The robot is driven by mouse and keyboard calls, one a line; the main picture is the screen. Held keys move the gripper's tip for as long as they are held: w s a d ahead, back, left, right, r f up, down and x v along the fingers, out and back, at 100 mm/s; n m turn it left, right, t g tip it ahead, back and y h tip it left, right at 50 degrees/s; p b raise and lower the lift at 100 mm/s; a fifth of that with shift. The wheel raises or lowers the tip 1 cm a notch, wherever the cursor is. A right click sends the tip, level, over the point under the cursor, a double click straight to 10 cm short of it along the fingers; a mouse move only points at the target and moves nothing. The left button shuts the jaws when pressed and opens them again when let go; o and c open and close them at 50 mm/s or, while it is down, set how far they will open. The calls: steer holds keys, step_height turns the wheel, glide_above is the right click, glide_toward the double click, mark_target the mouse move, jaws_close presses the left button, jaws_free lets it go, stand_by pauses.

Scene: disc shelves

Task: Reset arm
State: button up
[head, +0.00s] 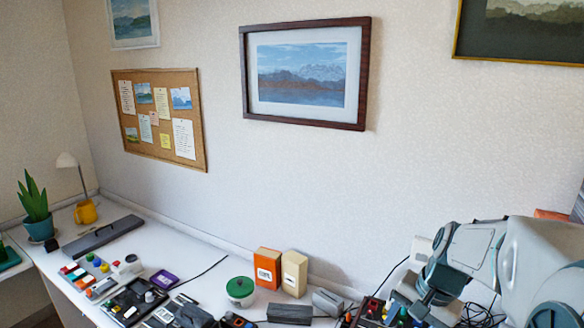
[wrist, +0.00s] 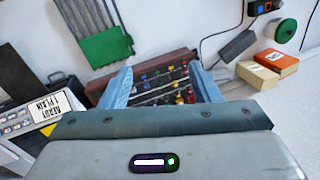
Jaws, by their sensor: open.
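My gripper (wrist: 163,84) is open, its two light-blue fingers spread apart in the wrist view. Nothing is held between them. Behind the fingers, a dark brown rack with several coloured beads or knobs (wrist: 165,87) shows in the gap; I cannot tell the distance to it. In the head view my grey-and-white arm (head: 478,250) is bent low over the right end of the white desk. The fingertips cannot be made out clearly there.
An orange box (head: 268,268) and a cream box (head: 294,273) stand by the wall, left of my arm. A green-lidded jar (head: 240,290) is beside them. Several small items and a dark grey bar (head: 102,234) lie farther left. Framed pictures and a corkboard (head: 160,118) hang above.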

steer(key=s+a+r+n+t+h+b, duration=0.1)
steer(key=s+a+n+t+h, duration=0.1)
steer(key=s+a+n, duration=0.5)
steer(key=s, duration=0.4)
steer(key=shift+r+n+h, duration=0.15)
steer(key=shift+n+h, duration=0.15)
steer(key=shift+n, duration=0.1)
steer(key=shift+c, duration=0.4)
